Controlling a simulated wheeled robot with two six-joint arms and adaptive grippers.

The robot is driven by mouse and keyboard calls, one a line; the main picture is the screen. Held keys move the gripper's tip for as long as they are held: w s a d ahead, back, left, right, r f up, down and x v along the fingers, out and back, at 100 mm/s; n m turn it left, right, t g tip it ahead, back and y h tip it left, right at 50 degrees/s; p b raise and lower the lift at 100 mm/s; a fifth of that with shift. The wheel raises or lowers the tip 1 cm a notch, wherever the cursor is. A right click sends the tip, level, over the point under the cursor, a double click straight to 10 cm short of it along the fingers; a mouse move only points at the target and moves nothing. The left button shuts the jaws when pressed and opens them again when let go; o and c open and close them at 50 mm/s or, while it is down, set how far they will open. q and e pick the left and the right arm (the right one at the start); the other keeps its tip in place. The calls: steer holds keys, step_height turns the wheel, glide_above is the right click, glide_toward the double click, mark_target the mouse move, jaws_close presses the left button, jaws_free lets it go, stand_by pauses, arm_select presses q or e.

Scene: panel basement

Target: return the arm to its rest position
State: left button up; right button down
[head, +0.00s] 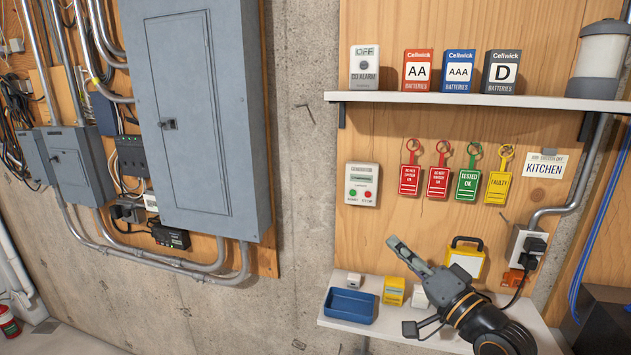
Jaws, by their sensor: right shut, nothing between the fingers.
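My right gripper (403,251) shows at the lower right of the head view, its black wrist coming up from the bottom edge. Its grey fingers are shut and empty, pointing up and left in front of the wooden panel (400,228). The gripper is over the lower white shelf (331,312) in the picture, and its wrist hides part of that shelf. My left gripper is not in view.
Hanging tags (438,182), a generator control (361,184) and an upper shelf (440,98) are above. A grey electrical panel (198,115) is left; bare concrete lies between.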

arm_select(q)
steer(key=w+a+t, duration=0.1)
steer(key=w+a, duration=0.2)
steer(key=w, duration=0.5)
arm_select(e)
step_height(320, 180, down, 15)
steer(key=a+n+g+h, duration=0.2)
steer(key=n+g+h, duration=0.1)
steer(key=g, duration=0.1)
steer(key=s+d+f+n+g+h, duration=0.2)
steer(key=s+d+f+g+h, duration=0.25)
steer(key=s+f, duration=0.7)
steer(key=s+d+f+n+g+h, duration=0.2)
steer(key=s+d+f+g+h, duration=0.3)
steer(key=s+f, duration=0.6)
step_height(320, 180, down, 26)
steer(key=s+d+r+g+y+b, duration=0.1)
steer(key=s+g+y+b, duration=0.1)
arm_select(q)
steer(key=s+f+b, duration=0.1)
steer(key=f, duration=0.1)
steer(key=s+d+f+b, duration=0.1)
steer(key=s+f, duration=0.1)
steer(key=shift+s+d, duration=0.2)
arm_select(e)
steer(key=s+d+f+m+g, duration=0.1)
steer(key=s+f, duration=1.8)
steer(key=shift+s+d+f, duration=0.15)
steer(key=shift+s+d, duration=0.05)
steer(key=shift+d, duration=0.05)
